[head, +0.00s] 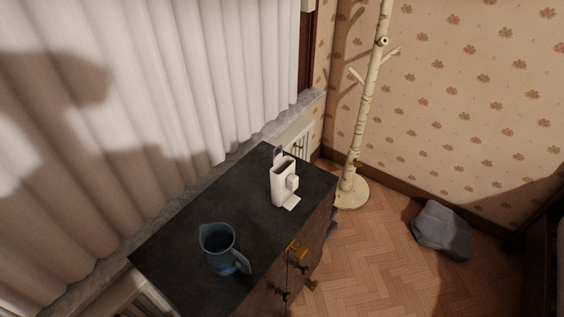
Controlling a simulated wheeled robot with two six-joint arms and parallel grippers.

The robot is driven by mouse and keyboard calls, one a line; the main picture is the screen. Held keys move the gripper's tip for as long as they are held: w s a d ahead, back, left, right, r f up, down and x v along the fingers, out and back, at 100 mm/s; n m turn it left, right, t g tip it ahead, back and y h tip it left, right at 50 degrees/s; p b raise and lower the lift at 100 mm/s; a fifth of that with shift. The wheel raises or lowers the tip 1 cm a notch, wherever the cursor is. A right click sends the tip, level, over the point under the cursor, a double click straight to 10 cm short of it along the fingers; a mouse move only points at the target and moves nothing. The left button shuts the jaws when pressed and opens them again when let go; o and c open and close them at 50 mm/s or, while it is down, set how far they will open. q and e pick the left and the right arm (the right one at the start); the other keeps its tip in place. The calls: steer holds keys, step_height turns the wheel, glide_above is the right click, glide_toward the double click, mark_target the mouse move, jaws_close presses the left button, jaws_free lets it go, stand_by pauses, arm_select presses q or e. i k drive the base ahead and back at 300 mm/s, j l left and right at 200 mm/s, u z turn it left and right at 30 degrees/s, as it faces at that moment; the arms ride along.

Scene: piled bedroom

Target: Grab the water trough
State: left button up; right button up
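A blue jug (222,248) with a handle stands upright near the front of a dark cabinet top (185,240). A white container-like object (284,182) stands farther back on the same top. It has an open upper part, a knob-like front part and a small flat piece at its foot. I cannot tell for certain which of the two is the water trough. Neither of my grippers is in the head view.
Brass handles (297,248) stick out from the cabinet's front. A pale birch-like stand (362,120) rises behind it in the corner. A grey rock-like lump (441,230) lies on the wooden floor (375,260). White curtains (140,110) hang at the left.

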mark_target(284, 180)
steer(key=l+u, duration=0.15)
steer(key=u, duration=0.35)
steer(key=i+l+u, duration=0.2)
steer(key=l+u, duration=0.2)
steer(key=l, duration=0.65)
steer(key=l+u, duration=0.35)
steer(key=l, duration=0.65)
